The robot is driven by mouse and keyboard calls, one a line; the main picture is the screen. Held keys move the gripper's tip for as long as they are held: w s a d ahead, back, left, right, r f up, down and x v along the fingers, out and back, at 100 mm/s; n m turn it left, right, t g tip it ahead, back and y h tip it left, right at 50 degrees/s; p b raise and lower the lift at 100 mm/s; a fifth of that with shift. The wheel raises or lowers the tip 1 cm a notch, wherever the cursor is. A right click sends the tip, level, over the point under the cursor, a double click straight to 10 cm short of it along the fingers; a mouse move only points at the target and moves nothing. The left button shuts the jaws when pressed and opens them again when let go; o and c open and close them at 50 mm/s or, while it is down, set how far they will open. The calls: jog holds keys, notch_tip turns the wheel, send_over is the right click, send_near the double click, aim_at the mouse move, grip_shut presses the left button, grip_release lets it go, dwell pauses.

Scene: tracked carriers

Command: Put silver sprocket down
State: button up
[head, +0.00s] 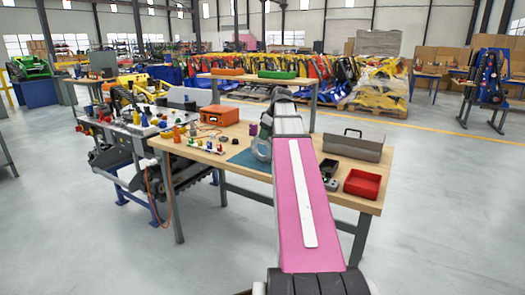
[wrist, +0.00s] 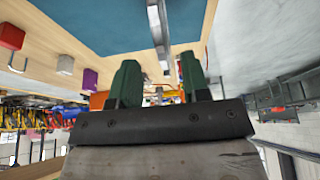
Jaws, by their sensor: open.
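In the wrist view the sprocket (wrist: 157,28) is seen edge-on as a narrow grey strip between my fingers. My gripper (wrist: 159,64) has its two green fingers apart, with a gap on each side of the strip. In the head view my gripper (head: 266,128) is small and partly hidden by my pink arm. Whether the sprocket's lower edge touches the mat is hard to tell.
On the workbench (head: 345,187) stand an orange case (head: 220,115), small coloured parts, a grey toolbox (head: 353,146) and a red bin (head: 362,184). A raised shelf (head: 230,76) is behind. A tracked carrier (head: 115,150) stands left. Floor at right is clear.

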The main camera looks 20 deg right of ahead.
aim_at(261, 142)
jog(key=x, duration=0.5)
jog(key=shift+w+a+r, duration=0.1)
jog(key=shift+w+a, duration=0.05)
jog(key=shift+a, duration=0.2)
grip_shut()
